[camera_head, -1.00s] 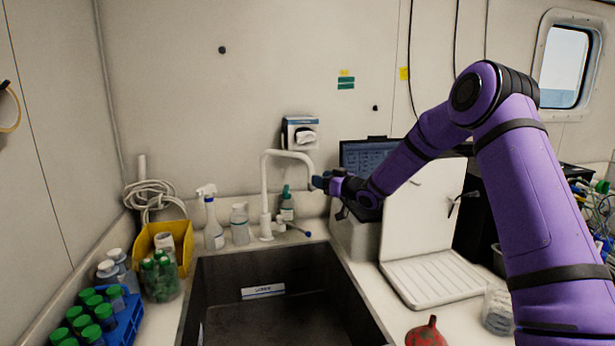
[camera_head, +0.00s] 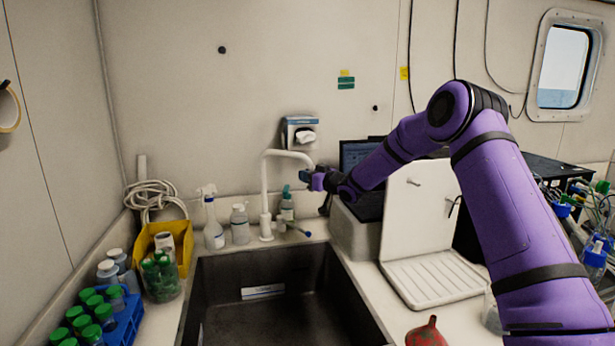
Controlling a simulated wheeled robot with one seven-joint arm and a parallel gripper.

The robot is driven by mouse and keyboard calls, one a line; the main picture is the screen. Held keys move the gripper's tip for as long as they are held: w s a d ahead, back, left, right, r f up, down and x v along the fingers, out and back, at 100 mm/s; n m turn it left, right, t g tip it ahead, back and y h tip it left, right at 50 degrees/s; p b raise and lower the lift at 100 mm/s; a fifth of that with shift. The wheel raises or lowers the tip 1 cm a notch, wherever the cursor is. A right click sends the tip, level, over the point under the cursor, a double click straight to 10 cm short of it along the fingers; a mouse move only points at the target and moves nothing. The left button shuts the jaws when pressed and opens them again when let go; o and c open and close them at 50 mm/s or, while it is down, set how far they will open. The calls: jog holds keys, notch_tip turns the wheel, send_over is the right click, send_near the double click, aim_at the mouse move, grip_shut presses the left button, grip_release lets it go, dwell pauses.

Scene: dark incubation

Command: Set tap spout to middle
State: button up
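The white tap (camera_head: 265,197) stands behind the dark sink (camera_head: 262,317), at its back edge. Its arched spout (camera_head: 287,153) points to the right, and its end comes down beside my gripper. A small lever with a blue tip (camera_head: 306,233) sticks out low on the tap's right side. My gripper (camera_head: 304,176) is at the right of the spout's downturned end, very close to it. I cannot tell whether it touches the spout. The fingers are small and dark here, and I cannot tell whether they are open or shut.
Spray and pump bottles (camera_head: 213,228) stand left of the tap, and a green-topped bottle (camera_head: 287,205) stands behind it. A paper dispenser (camera_head: 300,132) hangs above. A white drying rack (camera_head: 418,225) and a laptop (camera_head: 362,160) are at the right. The sink is clear.

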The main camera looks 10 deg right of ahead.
grip_shut()
jog(key=shift+s+a, duration=0.1)
jog(key=s+a+m+t+h, duration=0.1)
jog(key=s+a+m+h, duration=0.1)
jog(key=a, duration=0.4)
jog(key=s+a+m+t+h, duration=0.1)
jog(key=s+a+m+h, duration=0.1)
jog(key=s+a+h, duration=0.2)
jog(key=shift+a+m+t+h, duration=0.3)
jog(key=shift+a+t, duration=0.1)
jog(key=shift+a, duration=1.25)
